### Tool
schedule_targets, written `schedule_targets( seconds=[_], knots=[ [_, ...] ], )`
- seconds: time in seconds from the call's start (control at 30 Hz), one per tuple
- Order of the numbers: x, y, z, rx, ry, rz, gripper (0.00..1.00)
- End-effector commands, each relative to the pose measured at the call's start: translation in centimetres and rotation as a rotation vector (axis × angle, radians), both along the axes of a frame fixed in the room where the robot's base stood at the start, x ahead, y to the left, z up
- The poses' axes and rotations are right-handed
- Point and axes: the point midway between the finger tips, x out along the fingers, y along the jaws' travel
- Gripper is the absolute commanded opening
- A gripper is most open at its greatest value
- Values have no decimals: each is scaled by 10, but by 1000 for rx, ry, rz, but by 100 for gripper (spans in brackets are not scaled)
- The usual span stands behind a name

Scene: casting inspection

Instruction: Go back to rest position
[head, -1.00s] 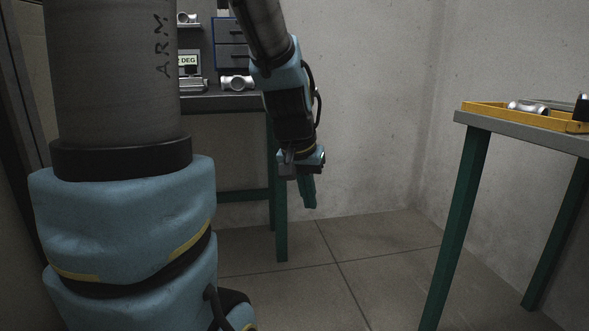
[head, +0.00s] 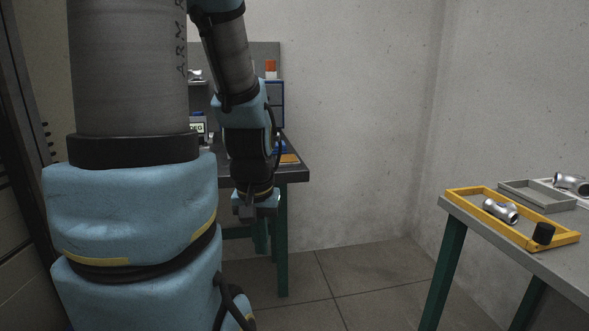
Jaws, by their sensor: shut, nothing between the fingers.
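My gripper (head: 262,236) hangs down in the middle of the head view, in front of the dark bench's right end. Its fingers point downward and are shut with nothing between them. They look dark teal against the green bench leg, so their tips are hard to make out. My blue and grey arm fills the left of the view and hides much of the bench.
A dark bench (head: 299,172) with green legs stands behind my arm. At right, a grey table (head: 467,222) bears a yellow tray (head: 461,212) with a metal pipe fitting (head: 500,211) and a black cylinder (head: 543,233). A grey tray (head: 516,190) and another fitting (head: 572,184) lie behind. Floor between is clear.

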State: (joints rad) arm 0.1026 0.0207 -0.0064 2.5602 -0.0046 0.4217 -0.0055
Motion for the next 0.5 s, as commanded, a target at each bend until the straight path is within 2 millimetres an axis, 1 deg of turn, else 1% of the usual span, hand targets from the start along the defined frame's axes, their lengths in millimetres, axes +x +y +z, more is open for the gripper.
schedule_targets(
  seconds=[0.03,0.1,0.3,0.4,0.5],
  knots=[
    [0,0,33,0,0,0,0],
    [0,0,55,0,0,0,0],
    [0,0,115,0,0,0,0],
    [0,0,139,0,0,0,0],
    [0,0,156,0,0,0,0]
  ],
)
